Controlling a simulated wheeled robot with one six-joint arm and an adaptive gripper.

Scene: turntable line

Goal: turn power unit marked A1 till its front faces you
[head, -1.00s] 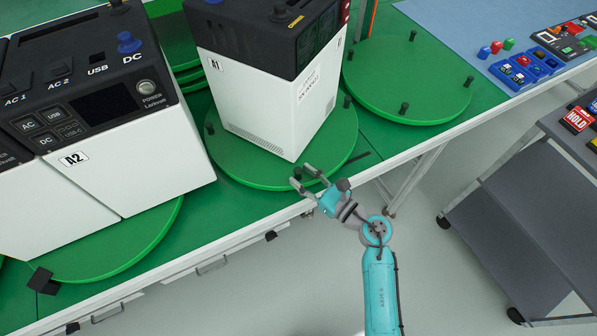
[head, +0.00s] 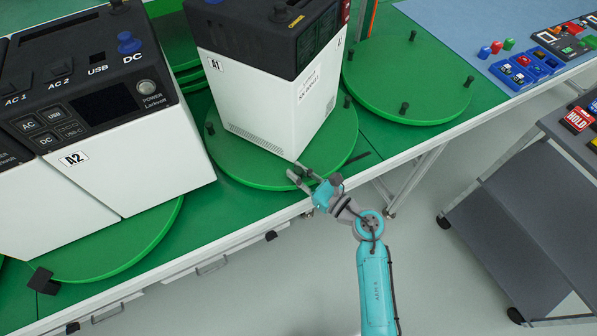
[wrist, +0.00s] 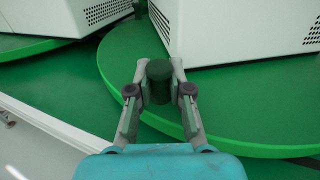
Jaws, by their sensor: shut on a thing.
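The power unit marked A1 (head: 255,105) is a white box with a black top, standing on a round green turntable (head: 235,170). One corner points toward my side, with the A1 label on its left visible face. In the wrist view, its white lower part (wrist: 230,30) rises just behind the turntable rim (wrist: 215,125). My gripper (head: 298,174) is at the turntable's near edge. In the wrist view, my gripper (wrist: 159,85) is shut on a dark green peg (wrist: 159,82) that stands up from the turntable.
The unit marked A2 (head: 140,160) stands on another turntable at the left. An empty turntable with several pegs (head: 400,85) is at the right. A grey cart (head: 500,215) stands at the right, and a blue mat (head: 450,30) lies at the back.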

